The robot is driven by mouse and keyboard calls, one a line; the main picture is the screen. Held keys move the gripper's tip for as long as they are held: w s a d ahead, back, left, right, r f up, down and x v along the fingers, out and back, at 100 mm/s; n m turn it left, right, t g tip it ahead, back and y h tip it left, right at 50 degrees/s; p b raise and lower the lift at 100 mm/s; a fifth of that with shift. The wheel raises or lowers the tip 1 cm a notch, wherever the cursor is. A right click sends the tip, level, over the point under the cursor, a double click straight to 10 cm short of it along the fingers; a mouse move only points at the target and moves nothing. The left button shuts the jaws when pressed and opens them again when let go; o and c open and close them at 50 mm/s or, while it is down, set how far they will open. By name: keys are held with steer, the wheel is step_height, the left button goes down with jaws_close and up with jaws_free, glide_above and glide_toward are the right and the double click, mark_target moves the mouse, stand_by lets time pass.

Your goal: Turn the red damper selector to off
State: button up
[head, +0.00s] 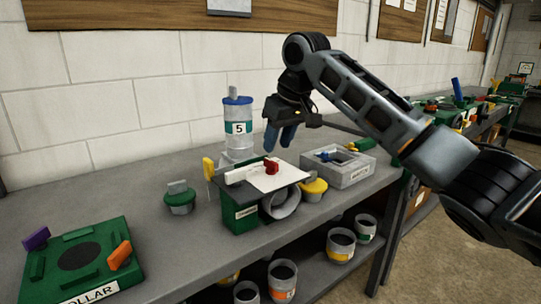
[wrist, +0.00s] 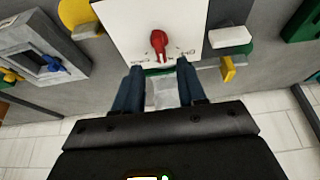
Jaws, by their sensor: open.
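The red damper selector (head: 271,166) is a small knob on a white plate (head: 290,180) atop the green damper unit (head: 238,212) on the bench. In the wrist view the red selector (wrist: 158,44) points down the picture, toward my fingers, with small marks on the plate to either side, too small to read. My gripper (head: 280,136) is open and empty, above and just behind the selector in the head view. In the wrist view my gripper (wrist: 161,82) has its two blue fingers apart, below the knob in the picture and not around it.
A grey box with a blue handle (head: 338,166) stands right of the damper unit. A blue-lidded canister marked 5 (head: 238,122) stands behind it. A green collar board (head: 75,258) lies at left.

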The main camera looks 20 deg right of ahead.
mark_target(271, 161)
steer(key=x, duration=0.6)
steer(key=shift+r, duration=0.1)
jaws_close()
stand_by(0.3)
